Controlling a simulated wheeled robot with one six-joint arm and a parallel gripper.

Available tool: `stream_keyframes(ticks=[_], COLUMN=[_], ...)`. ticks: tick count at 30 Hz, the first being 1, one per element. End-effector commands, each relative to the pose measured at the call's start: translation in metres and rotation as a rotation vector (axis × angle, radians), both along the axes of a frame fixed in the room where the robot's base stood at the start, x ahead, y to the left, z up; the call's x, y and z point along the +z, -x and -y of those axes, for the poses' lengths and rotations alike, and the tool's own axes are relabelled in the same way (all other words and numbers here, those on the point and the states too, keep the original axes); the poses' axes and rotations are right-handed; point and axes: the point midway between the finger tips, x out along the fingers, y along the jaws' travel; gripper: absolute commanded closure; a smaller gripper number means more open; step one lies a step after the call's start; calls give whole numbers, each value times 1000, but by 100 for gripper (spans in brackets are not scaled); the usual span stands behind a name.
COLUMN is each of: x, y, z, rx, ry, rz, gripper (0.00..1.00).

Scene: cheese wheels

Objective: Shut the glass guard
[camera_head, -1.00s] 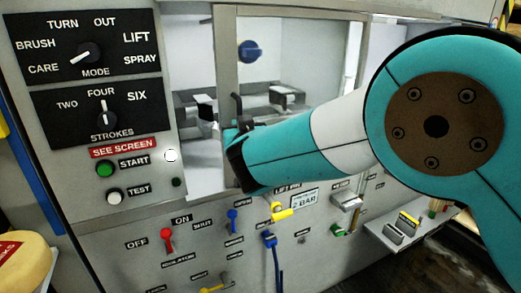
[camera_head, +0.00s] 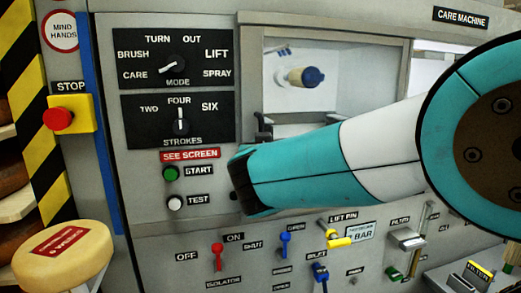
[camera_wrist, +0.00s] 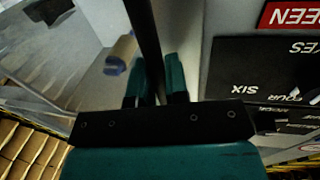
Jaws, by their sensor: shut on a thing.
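The glass guard (camera_head: 333,40) is a grey-framed clear pane on the front of the care machine. In the head view its left frame edge lies close beside the control panel, with no open gap visible there. My gripper (camera_wrist: 155,88) is shut on a dark upright bar (camera_wrist: 143,30), which looks like the guard's handle; both fingers sit around it in the wrist view. In the head view my gripper (camera_head: 263,132) is at the guard's lower left, and my arm hides the guard's lower part. A blue-ended cylinder (camera_head: 305,77) shows through the glass.
Left of the guard is the control panel with a mode dial (camera_head: 174,67), strokes dial (camera_head: 181,126), green start button (camera_head: 171,174) and white test button (camera_head: 175,203). A red stop button (camera_head: 58,118) and a cheese wheel (camera_head: 62,255) are at left. Levers and valves (camera_head: 284,243) line the front below.

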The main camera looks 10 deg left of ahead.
Motion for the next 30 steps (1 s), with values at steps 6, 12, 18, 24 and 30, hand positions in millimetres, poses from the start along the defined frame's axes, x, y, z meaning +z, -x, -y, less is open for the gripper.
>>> stream_keyframes(ticks=[6,12,18,24,30], x=[1,0,-1,-3,-3], y=[2,2,22,69,118], z=[-4,-2,2,16,30], rx=[10,6,10,13,13], ry=[-3,-2,-2,-2,-3], rz=[1,1,0,1,2], gripper=[61,61,61,61,61])
